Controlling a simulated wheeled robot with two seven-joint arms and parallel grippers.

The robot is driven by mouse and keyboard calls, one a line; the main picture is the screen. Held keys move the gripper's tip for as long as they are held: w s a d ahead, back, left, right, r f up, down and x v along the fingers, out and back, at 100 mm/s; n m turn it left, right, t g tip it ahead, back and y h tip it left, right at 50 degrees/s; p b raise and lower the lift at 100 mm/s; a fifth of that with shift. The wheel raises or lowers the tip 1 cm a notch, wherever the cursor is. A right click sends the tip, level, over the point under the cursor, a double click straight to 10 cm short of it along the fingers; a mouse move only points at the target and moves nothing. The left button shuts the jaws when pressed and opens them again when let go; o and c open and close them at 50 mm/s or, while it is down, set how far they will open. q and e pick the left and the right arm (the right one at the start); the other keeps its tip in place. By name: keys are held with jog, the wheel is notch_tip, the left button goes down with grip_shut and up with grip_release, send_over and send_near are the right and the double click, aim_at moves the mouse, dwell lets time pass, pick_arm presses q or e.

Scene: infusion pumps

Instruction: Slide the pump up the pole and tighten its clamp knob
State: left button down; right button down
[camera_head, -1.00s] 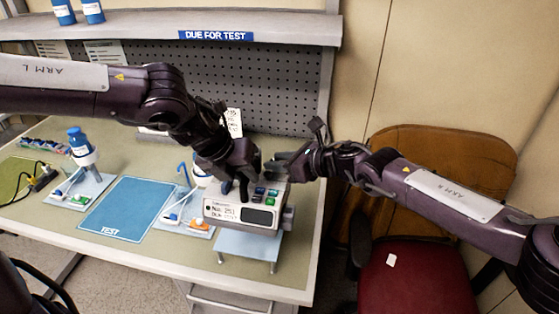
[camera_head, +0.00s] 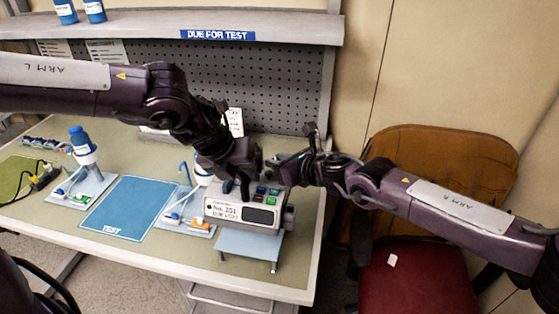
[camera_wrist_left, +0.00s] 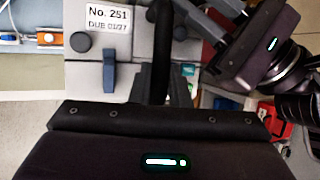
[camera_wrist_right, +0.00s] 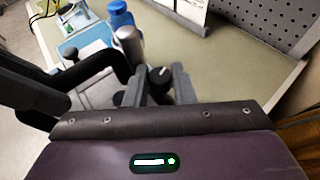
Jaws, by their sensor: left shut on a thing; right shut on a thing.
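The pump (camera_head: 243,210) is a pale grey box with a dark display and coloured keys, labelled No. 251; it also shows in the left wrist view (camera_wrist_left: 135,50). My left gripper (camera_head: 243,182) is shut on its black handle (camera_wrist_left: 161,45). My right gripper (camera_head: 276,172) is just behind the pump's top right. In the right wrist view it is shut on a black knob (camera_wrist_right: 160,76) with a white mark. A grey metal cylinder (camera_wrist_right: 128,42), possibly the pole's top, stands beside the knob.
A pale blue stand (camera_head: 248,248) is below the pump at the bench's front edge. Bottle stands, including one with a blue bottle (camera_head: 79,141), and a blue TEST mat (camera_head: 128,208) lie to the left. A red chair (camera_head: 415,265) stands at the right.

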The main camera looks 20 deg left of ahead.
jog(key=shift+w+d, duration=0.1)
jog(key=c, duration=1.6)
grip_release()
jog(key=shift+o, duration=0.5)
